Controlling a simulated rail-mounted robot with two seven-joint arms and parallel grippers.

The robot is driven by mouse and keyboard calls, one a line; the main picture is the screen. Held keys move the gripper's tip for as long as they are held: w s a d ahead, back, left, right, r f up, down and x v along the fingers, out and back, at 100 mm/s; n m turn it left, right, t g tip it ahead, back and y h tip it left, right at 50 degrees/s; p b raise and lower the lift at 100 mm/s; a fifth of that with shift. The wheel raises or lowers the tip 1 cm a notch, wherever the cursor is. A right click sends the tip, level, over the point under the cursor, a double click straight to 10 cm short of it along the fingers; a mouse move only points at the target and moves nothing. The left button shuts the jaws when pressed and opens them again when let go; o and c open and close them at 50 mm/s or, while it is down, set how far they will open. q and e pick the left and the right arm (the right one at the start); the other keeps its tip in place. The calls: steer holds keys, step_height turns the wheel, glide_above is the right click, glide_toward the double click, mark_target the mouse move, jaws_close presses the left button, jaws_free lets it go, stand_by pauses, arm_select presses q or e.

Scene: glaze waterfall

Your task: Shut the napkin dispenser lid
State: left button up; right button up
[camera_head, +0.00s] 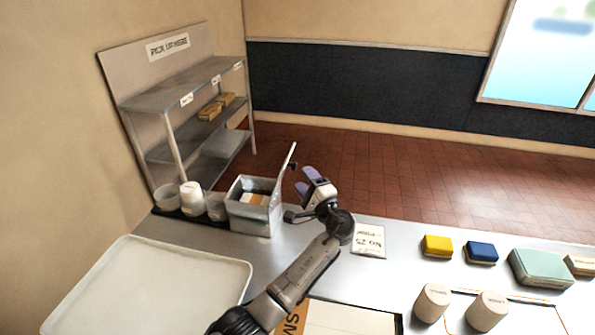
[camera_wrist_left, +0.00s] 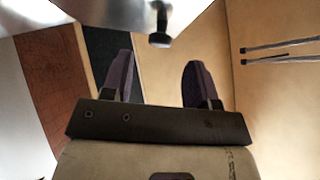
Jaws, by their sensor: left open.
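The napkin dispenser (camera_head: 262,222) is a grey metal box on the counter, with napkins (camera_head: 254,199) showing in its open top. Its lid (camera_head: 284,174) stands up, leaning to the right, with a small dark knob on its outer face. My left gripper (camera_head: 302,179) is open and empty, just right of the raised lid, with its purple fingers towards it. In the left wrist view, the metal lid (camera_wrist_left: 110,12) and its dark knob (camera_wrist_left: 159,40) are at the top, beyond the open fingers (camera_wrist_left: 157,78). I see no contact. My right gripper is not in view.
Cups (camera_head: 191,198) stand left of the dispenser, before a shelf rack (camera_head: 180,85). A pale tray (camera_head: 150,290) lies at front left. A printed card (camera_head: 369,240), yellow block (camera_head: 437,246), blue block (camera_head: 481,252) and teal box (camera_head: 541,267) are on the right.

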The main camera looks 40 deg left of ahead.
arm_select(q)
steer(key=shift+x, duration=2.3)
steer(key=shift+c, duration=0.4)
jaws_close()
